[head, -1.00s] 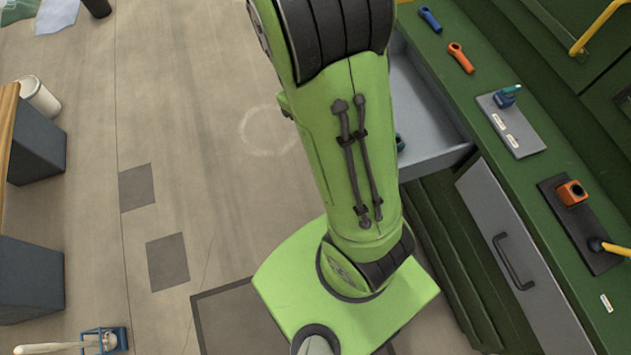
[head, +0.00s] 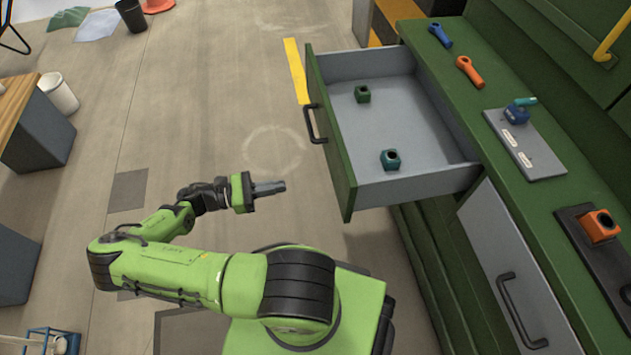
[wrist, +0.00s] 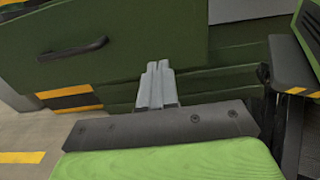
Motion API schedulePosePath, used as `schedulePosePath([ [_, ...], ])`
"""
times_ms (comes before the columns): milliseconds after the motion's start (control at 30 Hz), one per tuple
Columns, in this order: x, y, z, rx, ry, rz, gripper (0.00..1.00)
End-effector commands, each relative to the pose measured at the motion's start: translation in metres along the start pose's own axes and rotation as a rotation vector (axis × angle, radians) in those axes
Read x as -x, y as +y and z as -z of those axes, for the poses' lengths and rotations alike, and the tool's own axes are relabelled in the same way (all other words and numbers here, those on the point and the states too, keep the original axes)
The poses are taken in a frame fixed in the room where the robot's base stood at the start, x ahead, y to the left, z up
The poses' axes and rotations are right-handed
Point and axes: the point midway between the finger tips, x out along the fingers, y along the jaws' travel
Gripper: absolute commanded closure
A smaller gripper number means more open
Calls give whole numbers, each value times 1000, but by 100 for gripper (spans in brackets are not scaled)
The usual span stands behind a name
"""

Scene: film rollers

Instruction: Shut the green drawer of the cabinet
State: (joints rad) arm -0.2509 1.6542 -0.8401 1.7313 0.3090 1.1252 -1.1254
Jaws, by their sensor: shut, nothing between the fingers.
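The green drawer (head: 337,150) of the cabinet stands pulled out, with its green front facing left and a black handle (head: 314,124) on it. Inside its grey tray lie a green block with a hole (head: 362,94) and a teal one (head: 390,160). My gripper (head: 280,187) is shut and empty, in front of the drawer front and apart from it, to the left and below the handle. In the wrist view the shut fingers (wrist: 157,80) point at the green cabinet side, and the drawer front with its handle (wrist: 73,49) shows at upper left.
The green cabinet top (head: 480,100) carries blue and orange parts and a grey plate (head: 524,143). A grey door with a black handle (head: 521,310) is below it at right. Wooden-topped benches (head: 22,110) stand at left. The floor between is clear.

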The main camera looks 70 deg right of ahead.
Motion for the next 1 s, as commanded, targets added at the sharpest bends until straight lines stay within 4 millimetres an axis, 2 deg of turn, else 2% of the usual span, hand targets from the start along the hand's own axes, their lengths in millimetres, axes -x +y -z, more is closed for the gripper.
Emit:
schedulePosePath([
  [400, -90, -2, 2, 0, 0, 7, 100],
  [600, -122, -2, 2, 0, 2, 5, 100],
  [733, -130, -1, 1, -1, 3, 2, 100],
  [1000, -130, -1, 0, -1, 4, 2, 100],
])
